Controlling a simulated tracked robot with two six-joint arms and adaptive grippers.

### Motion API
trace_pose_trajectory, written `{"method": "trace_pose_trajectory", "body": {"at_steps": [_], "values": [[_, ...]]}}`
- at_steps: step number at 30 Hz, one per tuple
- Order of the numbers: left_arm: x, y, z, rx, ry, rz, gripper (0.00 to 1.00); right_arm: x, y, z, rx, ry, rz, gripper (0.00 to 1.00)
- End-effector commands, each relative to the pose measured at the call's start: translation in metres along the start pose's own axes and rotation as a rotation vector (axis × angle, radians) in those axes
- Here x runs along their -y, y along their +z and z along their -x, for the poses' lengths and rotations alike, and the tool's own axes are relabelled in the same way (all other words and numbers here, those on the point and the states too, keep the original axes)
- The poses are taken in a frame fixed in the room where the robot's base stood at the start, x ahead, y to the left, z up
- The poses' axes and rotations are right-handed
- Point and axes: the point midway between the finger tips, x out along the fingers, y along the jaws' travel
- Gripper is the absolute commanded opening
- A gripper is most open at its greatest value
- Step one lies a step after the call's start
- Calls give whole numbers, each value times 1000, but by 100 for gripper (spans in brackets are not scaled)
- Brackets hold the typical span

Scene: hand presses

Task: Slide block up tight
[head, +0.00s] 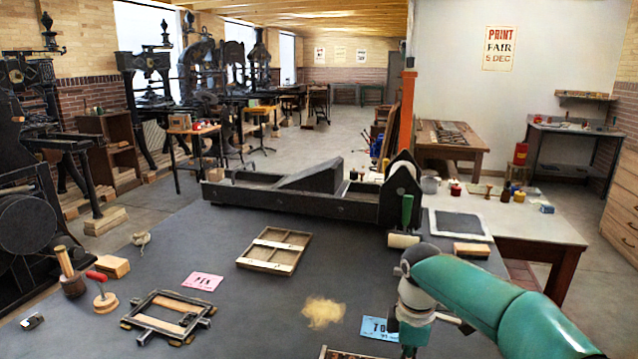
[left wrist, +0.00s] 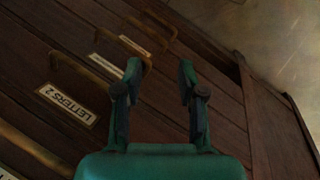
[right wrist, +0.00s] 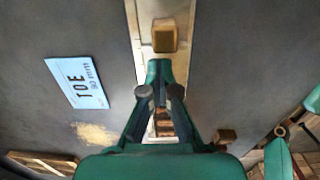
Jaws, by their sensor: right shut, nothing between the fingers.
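In the right wrist view a brown wooden block (right wrist: 166,36) sits in a pale, narrow channel (right wrist: 150,12) that runs up the picture. My right gripper (right wrist: 165,68) is shut and empty over the channel, just below the block in the picture; whether it touches the block I cannot tell. Brown stepped pieces (right wrist: 163,124) show in the channel between the finger links. In the head view my right gripper is low at the right, its fingertips hidden. My left gripper (left wrist: 160,68) is open and empty in front of wooden drawers (left wrist: 75,85); it is outside the head view.
A blue card (right wrist: 77,83) lies left of the channel, and a small brown block (right wrist: 226,136) to its right.

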Motion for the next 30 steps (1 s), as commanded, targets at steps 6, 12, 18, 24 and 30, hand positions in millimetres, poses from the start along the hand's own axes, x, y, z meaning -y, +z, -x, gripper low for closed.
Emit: {"method": "trace_pose_trajectory", "body": {"at_steps": [6,12,18,24,30], "values": [[0,0,0,0,0,0,40,0,0,0,0,0,-1,0],[0,0,0,0,0,0,40,0,1,0,0,0,-1,0],[0,0,0,0,0,0,40,0,4,0,0,0,-2,0],[0,0,-1,0,0,0,40,0,16,0,0,1,-4,0],[1,0,-2,0,0,0,40,0,29,0,2,0,-3,0]]}}
